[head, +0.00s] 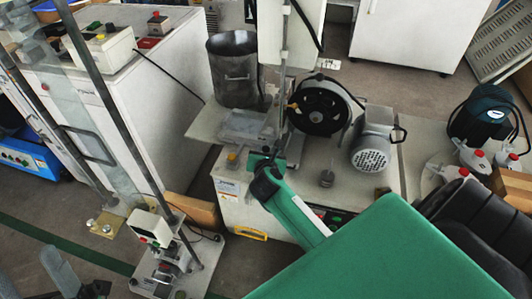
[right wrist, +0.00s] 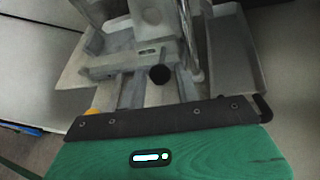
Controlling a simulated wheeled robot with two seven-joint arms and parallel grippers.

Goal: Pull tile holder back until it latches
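The tile holder appears to be the grey metal block (head: 246,124) on the tray of the bench machine, below a grey cylindrical hopper. In the right wrist view the metal carriage (right wrist: 125,62) sits on two rails, with a round black knob (right wrist: 160,75) at its front. My right gripper (head: 266,166) is at the front edge of this machine, at the end of my green arm. In the right wrist view its dark front edge lies just short of the knob, with a visible gap. Its fingertips are not clear, so its opening cannot be told.
A grey hopper (head: 233,70) stands behind the holder. A black wheel (head: 320,105) and a grey motor (head: 376,140) are to its right. A white cabinet (head: 150,95) stands to the left. A small test device (head: 165,255) is on the floor at lower left.

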